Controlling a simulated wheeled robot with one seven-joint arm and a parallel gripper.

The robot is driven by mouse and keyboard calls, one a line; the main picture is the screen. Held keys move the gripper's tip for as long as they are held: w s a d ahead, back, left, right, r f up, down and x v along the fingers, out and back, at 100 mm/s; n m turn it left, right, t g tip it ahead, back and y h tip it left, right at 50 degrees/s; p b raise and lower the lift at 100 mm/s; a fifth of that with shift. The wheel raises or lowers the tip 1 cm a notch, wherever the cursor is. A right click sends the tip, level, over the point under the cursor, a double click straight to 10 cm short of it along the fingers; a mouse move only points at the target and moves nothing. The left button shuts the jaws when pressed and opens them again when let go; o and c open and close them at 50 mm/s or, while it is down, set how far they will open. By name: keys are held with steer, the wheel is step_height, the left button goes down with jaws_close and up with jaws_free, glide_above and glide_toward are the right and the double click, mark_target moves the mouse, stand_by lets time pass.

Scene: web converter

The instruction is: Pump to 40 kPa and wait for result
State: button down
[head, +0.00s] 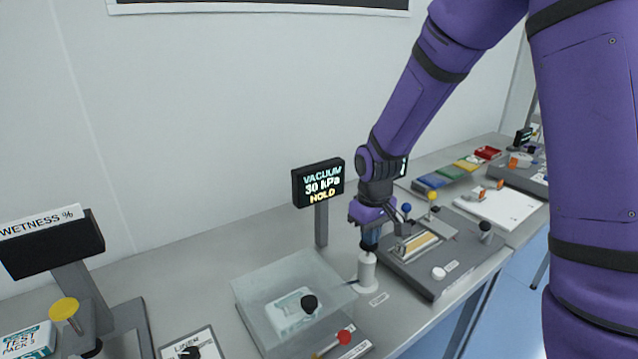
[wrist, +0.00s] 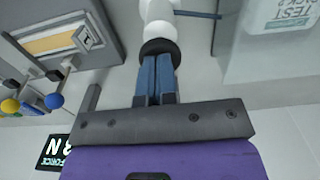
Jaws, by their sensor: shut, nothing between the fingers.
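The vacuum display (head: 318,184) stands on a post and reads "VACUUM 30 kPa HOLD". The white hand pump (head: 367,272) with a black knob (head: 368,250) stands at its right; in the wrist view its white body (wrist: 159,14) is at the top. My gripper (head: 369,241) is shut and empty, its blue fingertips (wrist: 157,68) pointing down at the black knob (wrist: 160,46), touching it or very close. The clear vacuum chamber (head: 262,283) is left of the pump, with a labelled pack (head: 290,303) inside and a dark knob (head: 309,304) on it.
A red-knobbed lever (head: 344,338) is in front of the chamber. A grey fixture (head: 432,285) with blue and yellow knobs stands close on the right.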

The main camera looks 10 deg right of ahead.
steer(key=shift+r, duration=2.75)
steer(key=shift+f, duration=0.1)
steer(key=shift+f, duration=2.65)
steer(key=shift+r, duration=2.8)
steer(key=shift+r, duration=3)
